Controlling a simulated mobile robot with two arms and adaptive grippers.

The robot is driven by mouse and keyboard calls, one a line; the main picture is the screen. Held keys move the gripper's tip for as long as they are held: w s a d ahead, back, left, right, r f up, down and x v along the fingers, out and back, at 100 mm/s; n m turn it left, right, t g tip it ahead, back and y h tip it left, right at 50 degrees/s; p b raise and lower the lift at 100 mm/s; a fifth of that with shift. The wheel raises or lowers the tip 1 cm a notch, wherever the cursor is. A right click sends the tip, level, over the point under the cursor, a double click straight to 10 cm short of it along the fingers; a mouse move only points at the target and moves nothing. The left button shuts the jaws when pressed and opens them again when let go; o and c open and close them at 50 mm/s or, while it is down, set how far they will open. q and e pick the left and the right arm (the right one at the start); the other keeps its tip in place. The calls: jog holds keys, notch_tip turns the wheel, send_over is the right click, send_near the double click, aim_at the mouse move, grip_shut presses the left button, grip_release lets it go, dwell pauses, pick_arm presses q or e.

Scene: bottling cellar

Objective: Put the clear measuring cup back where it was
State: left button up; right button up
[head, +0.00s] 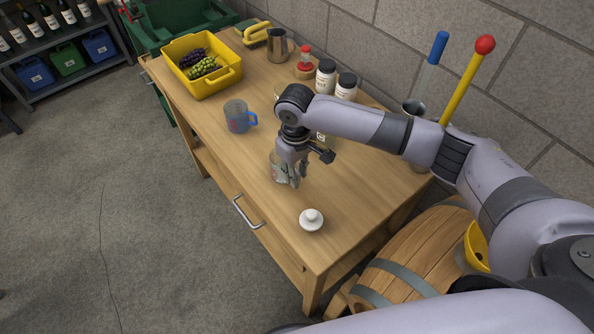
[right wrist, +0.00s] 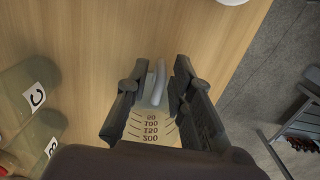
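The clear measuring cup (head: 279,168) is at my right gripper (head: 291,178), over the front half of the wooden table. In the right wrist view the cup (right wrist: 148,127) shows its scale marks from 50 to 200, and its pale handle lies between the two fingers of the right gripper (right wrist: 160,85). The fingers are drawn in close on the handle. The gripper and arm partly hide the cup in the head view. I cannot tell whether its base touches the table. My left gripper is not in view.
A white knobbed lid (head: 311,220) lies toward the table's (head: 345,205) near end. A measuring cup with a blue handle (head: 237,117) stands farther back, near a yellow crate (head: 217,80) of grapes. White jars (head: 326,77), a metal jug (head: 278,46) and bottles (right wrist: 28,92) stand along the wall side.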

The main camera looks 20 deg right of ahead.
jog(key=shift+o, duration=0.2)
notch_tip(320, 180, up, 12)
jog(key=b, duration=0.2)
jog(key=shift+w+r, duration=0.15)
jog(key=shift+r, duration=0.05)
dwell(0.6)
